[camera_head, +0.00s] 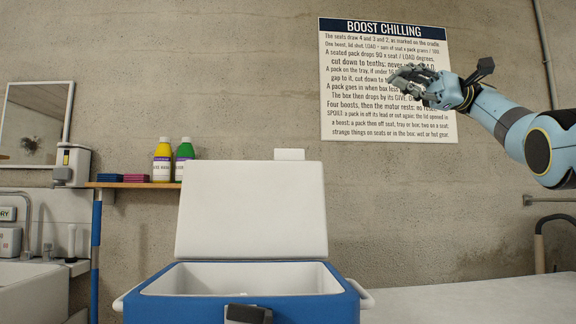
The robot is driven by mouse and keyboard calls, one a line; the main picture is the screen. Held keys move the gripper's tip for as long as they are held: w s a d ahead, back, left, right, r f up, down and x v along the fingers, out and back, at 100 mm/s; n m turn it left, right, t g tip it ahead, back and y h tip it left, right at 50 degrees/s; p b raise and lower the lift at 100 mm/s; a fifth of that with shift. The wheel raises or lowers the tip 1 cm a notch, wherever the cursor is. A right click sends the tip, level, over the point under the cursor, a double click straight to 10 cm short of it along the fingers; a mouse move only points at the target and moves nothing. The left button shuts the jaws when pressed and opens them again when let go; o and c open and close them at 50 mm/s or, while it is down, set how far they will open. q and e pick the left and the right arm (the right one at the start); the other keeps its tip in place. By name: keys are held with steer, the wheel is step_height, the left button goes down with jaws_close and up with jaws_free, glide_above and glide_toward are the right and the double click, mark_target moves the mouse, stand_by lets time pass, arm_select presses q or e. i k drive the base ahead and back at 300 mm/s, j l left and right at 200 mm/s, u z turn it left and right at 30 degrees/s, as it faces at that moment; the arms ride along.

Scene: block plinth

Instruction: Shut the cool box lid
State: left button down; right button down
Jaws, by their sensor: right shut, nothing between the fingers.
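The cool box (168,307) is blue with a white liner and stands at the bottom centre of the head view. Its white lid (251,212) stands raised at the back edge, wide open. A dark latch or block (247,314) shows at the front of the box, cut by the lower frame edge. My right gripper (398,80) is shut and empty, held high at the upper right in front of the wall sign, well above and to the right of the lid. My left gripper does not show.
A sign headed BOOST CHILLING (386,118) hangs on the concrete wall. A shelf (130,185) at left bears a yellow bottle (162,162) and a green bottle (184,160). A sink (30,290) is at far left. The pale surface (480,302) right of the box looks clear.

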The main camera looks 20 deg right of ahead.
mark_target(229, 210)
steer(key=i, duration=1)
